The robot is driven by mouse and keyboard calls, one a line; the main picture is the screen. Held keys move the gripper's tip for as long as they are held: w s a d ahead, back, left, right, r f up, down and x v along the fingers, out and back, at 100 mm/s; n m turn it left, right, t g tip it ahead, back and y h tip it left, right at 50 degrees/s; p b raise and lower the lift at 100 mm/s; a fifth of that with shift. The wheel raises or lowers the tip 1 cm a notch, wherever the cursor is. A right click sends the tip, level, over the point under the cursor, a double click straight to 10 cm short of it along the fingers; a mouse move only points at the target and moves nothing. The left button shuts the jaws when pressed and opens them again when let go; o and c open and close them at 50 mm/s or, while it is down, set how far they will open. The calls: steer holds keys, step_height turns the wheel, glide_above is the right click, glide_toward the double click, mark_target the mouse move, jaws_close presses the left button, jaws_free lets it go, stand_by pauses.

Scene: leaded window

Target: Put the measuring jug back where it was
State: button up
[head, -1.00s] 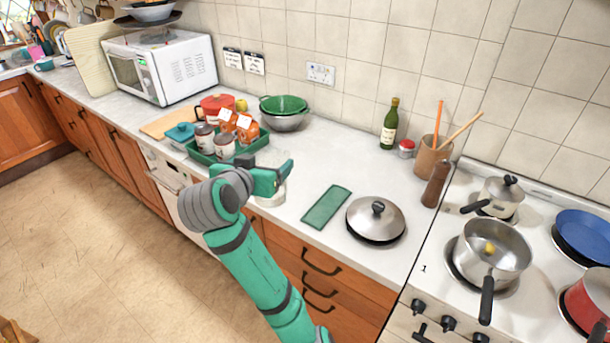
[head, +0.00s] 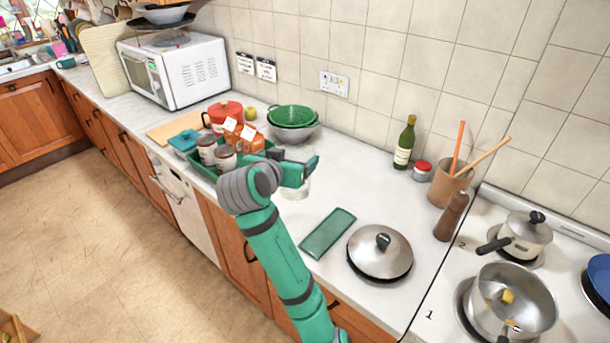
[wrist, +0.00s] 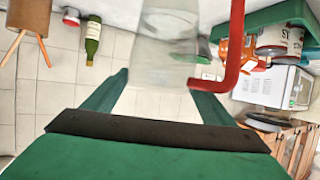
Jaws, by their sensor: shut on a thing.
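The measuring jug is clear, with a red handle, and fills the top middle of the wrist view (wrist: 165,50). In the head view only a pale part of the jug (head: 297,188) shows below my gripper (head: 304,170). My green gripper is shut on the jug, with a finger on each side of it in the wrist view (wrist: 160,88). The jug is over the worktop, behind the green mat (head: 327,233) and right of the green tray (head: 203,170). I cannot tell whether its base touches the worktop.
The tray holds jars and orange cartons. A green colander (head: 292,116) stands behind it. A steel lid (head: 381,252) lies right of the mat. A wine bottle (head: 405,142) and a utensil pot (head: 448,185) stand near the wall. Worktop behind the mat is clear.

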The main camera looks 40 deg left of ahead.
mark_target(300, 154)
steer(key=x, duration=0.6)
steer(key=shift+f, duration=0.2)
steer(key=w+a+f, duration=0.1)
steer(key=w+f, duration=0.3)
steer(key=f, duration=0.4)
steer(key=shift+a+f, duration=0.25)
steer(key=shift+a, duration=0.05)
steer(key=o, duration=1.9)
steer(key=shift+f, duration=0.15)
